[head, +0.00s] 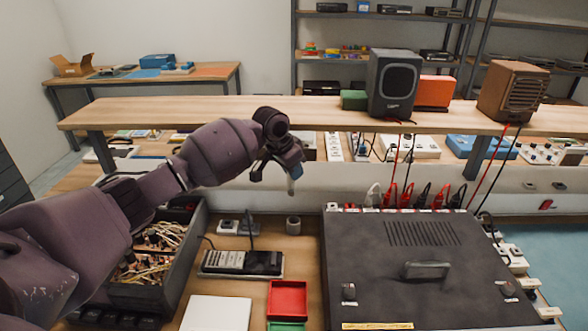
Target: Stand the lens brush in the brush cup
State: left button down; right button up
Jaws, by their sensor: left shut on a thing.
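My left gripper (292,170) reaches in from the left and hangs above the bench. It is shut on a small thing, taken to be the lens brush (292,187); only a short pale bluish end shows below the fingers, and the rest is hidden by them. A small grey cylindrical cup (293,225), which looks like the brush cup, stands upright on the wooden bench. The gripper and the held end are above the cup in the picture, apart from it. My right gripper is not in view.
A large dark amplifier case (420,275) with plugged cables stands right of the cup. A multimeter-like device (243,262), a red tray (287,299) and a wire-filled box (150,292) lie left and in front. A raised shelf (230,108) with speakers crosses behind.

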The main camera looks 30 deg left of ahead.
aim_at(294, 187)
pick_arm(q)
jog(key=shift+m+h, duration=0.3)
jog(key=shift+m, duration=0.5)
jog(key=f+b, duration=0.1)
jog(key=f, duration=0.1)
jog(key=f+b, duration=0.4)
jog(key=shift+w+d, duration=0.25)
jog(key=shift+f+b, duration=1.05)
jog(key=shift+f, duration=0.4)
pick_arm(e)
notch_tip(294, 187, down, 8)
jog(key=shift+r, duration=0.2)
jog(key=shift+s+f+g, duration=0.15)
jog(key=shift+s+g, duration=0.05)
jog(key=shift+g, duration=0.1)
